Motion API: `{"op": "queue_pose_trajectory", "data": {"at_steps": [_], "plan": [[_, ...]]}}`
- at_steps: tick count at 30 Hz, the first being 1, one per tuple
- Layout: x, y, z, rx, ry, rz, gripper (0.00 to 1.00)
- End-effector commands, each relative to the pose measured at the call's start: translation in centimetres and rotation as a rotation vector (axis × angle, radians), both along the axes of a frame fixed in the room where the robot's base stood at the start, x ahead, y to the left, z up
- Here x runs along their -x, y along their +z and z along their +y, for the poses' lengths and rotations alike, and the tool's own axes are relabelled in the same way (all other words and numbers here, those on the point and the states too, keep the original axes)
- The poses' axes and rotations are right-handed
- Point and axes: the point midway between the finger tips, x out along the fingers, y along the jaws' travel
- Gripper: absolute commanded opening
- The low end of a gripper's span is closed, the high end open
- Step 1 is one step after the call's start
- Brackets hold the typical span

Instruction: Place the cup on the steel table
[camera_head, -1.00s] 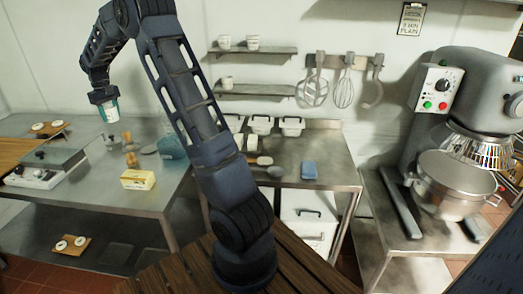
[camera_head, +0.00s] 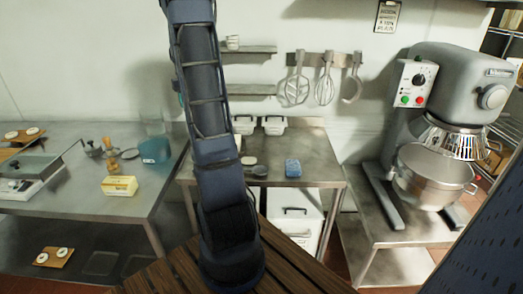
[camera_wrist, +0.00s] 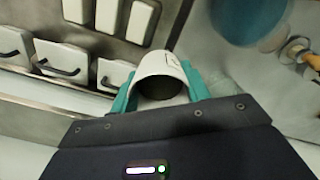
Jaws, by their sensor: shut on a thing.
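In the wrist view my gripper (camera_wrist: 161,88) has its teal fingers shut on both sides of a white cup (camera_wrist: 163,62). The cup's dark open mouth shows. In the head view my own arm hides the cup and nearly all of the gripper. The left steel table (camera_head: 95,215) holds several items along its back and middle. The middle steel table (camera_head: 325,165) stands right of it, partly behind my arm. I cannot tell from the pictures which of these tables the task names.
On the left table are a yellow butter block (camera_head: 119,186), a blue tub (camera_head: 155,151) and a scale (camera_head: 30,188). The middle table holds white bins (camera_head: 273,125) and a blue sponge (camera_head: 292,168). A large mixer (camera_head: 450,130) stands right. The left table's front right is clear.

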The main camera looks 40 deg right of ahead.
Motion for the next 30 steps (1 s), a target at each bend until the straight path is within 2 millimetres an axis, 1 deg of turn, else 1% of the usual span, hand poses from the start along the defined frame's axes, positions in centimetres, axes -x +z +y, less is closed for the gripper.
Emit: {"op": "queue_pose_trajectory", "data": {"at_steps": [1, 3, 8, 12, 14, 15, 21, 24, 27, 30], "plan": [[1.4, 0.0, -1.8, 0.0, -0.036, 0.0, 0.24], [3.1, -0.1, -3.9, -0.001, -0.081, 0.0, 0.24], [7.3, -0.3, -8.3, -0.002, -0.182, -0.001, 0.24], [11.3, -0.5, -11.8, -0.003, -0.272, -0.002, 0.24], [13.1, -0.6, -13.1, -0.004, -0.31, -0.001, 0.24], [14.3, -0.6, -14.0, -0.004, -0.336, -0.001, 0.24], [20.3, -0.9, -17.5, -0.005, -0.459, -0.005, 0.24], [22.8, -1.1, -18.7, -0.007, -0.508, -0.005, 0.24], [24.7, -1.2, -19.5, -0.008, -0.546, -0.005, 0.24], [25.9, -1.3, -19.9, -0.008, -0.569, -0.006, 0.24]]}}
